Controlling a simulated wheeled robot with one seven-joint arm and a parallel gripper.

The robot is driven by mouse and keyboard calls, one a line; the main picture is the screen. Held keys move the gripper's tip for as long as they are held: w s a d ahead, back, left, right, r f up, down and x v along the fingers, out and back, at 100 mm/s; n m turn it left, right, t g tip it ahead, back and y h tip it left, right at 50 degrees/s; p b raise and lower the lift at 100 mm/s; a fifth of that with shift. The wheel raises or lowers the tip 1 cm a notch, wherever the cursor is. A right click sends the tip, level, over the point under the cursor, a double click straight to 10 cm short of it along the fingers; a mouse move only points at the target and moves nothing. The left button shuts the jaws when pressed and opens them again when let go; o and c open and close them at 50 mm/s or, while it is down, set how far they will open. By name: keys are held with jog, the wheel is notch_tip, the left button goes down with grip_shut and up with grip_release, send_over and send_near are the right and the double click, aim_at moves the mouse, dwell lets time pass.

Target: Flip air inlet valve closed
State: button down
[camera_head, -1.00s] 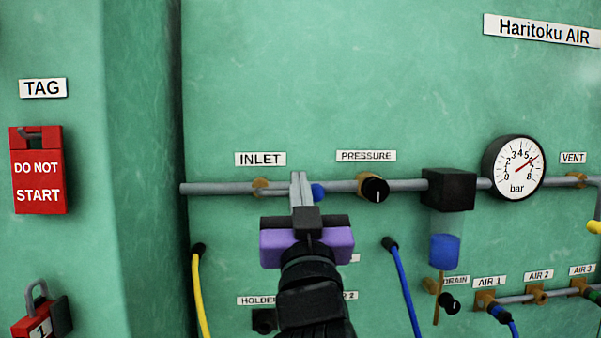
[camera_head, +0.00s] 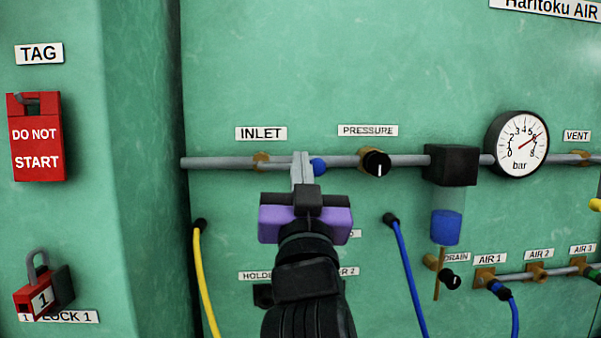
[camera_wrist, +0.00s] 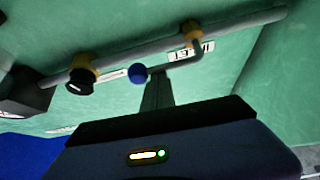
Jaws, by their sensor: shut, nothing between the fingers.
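The air inlet valve has a brass body (camera_head: 261,161) on the grey pipe under the INLET label (camera_head: 261,134). Its grey lever (camera_wrist: 183,66) shows in the wrist view, bent out from the body and running roughly along the pipe to a blue ball knob (camera_wrist: 137,73). The knob (camera_head: 318,167) also shows in the head view, just right of my fingertips. My gripper (camera_head: 302,155) is shut and empty, in front of the pipe. In the wrist view its fingertips (camera_wrist: 157,76) are at the lever beside the knob; I cannot tell whether they touch it.
A black pressure knob (camera_head: 376,163), a filter with a blue bowl (camera_head: 446,228) and a gauge (camera_head: 517,144) sit to the right. Yellow (camera_head: 204,280) and blue (camera_head: 404,275) hoses hang below. A red DO NOT START tag (camera_head: 36,150) and a padlock (camera_head: 42,293) are at left.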

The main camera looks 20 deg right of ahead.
jog(key=shift+f+m+b, duration=0.2)
jog(key=shift+m+b, duration=0.1)
jog(key=shift+b, duration=0.15)
jog(key=w+a+f+m+g+h+b, duration=0.1)
jog(key=a+f+m+g+h+b, duration=0.1)
jog(key=m+g+b, duration=0.3)
jog(key=a+f+m+g+h+b, duration=0.3)
jog(key=f+m+g+h+b, duration=0.1)
jog(key=m+b, duration=0.8)
jog(key=shift+w+a+f+m+g, duration=0.15)
jog(key=shift+w+a+m+g, duration=0.2)
jog(key=shift+m, duration=1.15)
jog(key=shift+w, duration=0.1)
